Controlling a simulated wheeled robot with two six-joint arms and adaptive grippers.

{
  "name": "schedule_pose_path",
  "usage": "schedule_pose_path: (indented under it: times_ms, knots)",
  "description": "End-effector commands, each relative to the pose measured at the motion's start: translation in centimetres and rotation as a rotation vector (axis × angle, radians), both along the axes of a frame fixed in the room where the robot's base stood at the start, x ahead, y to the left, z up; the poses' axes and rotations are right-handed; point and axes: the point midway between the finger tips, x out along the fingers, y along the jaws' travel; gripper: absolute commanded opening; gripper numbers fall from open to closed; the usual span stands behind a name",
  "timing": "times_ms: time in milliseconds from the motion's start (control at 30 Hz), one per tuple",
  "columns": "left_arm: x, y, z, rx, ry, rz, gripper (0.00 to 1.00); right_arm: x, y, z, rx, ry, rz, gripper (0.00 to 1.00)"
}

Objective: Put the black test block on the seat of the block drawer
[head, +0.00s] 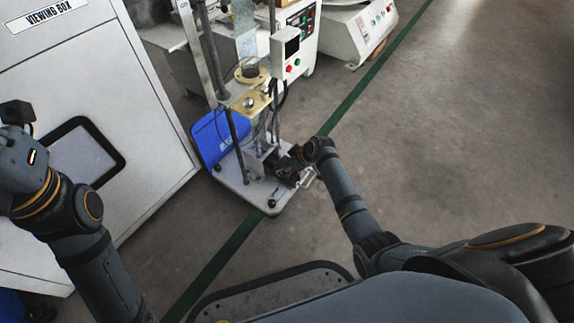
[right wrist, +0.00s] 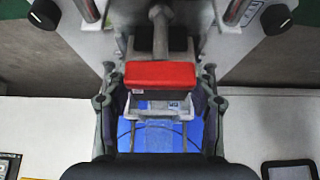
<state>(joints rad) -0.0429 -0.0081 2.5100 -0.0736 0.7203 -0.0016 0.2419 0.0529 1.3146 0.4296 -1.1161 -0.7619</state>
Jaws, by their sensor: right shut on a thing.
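My right gripper (head: 287,168) is low at the front of the test stand, small and dark in the head view. The block's front below the red top is grey with a small label. A black piece (right wrist: 142,45) shows behind the red block, partly hidden by a grey post; I cannot tell whether it is the black test block. A pale drawer-like part with metal bars (right wrist: 155,115) lies nearer.
The stand's pale base plate (head: 240,190) has upright posts and black knobs. A blue panel (head: 218,138) stands at its left. A white viewing box (head: 75,90) is close on the left. Machines stand behind; the floor (head: 430,150) at right is clear.

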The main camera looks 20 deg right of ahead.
Motion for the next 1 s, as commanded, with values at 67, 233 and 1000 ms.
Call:
schedule_pose_path:
  times_ms: [67, 233, 1000]
  knots:
    - [0.0, 0.0, 0.0, 0.0, 0.0, 0.0, 0.28, 0.1, 0.0, 0.1, 0.001, -0.002, -0.001, 0.61]
    - [0.0, 0.0, 0.0, 0.0, 0.0, 0.0, 0.28, 0.1, 0.0, 0.1, 0.001, -0.002, 0.0, 0.82]
    - [0.0, 0.0, 0.0, 0.0, 0.0, 0.0, 0.28, -3.9, -3.0, 7.7, -0.004, -0.003, 0.002, 0.82]
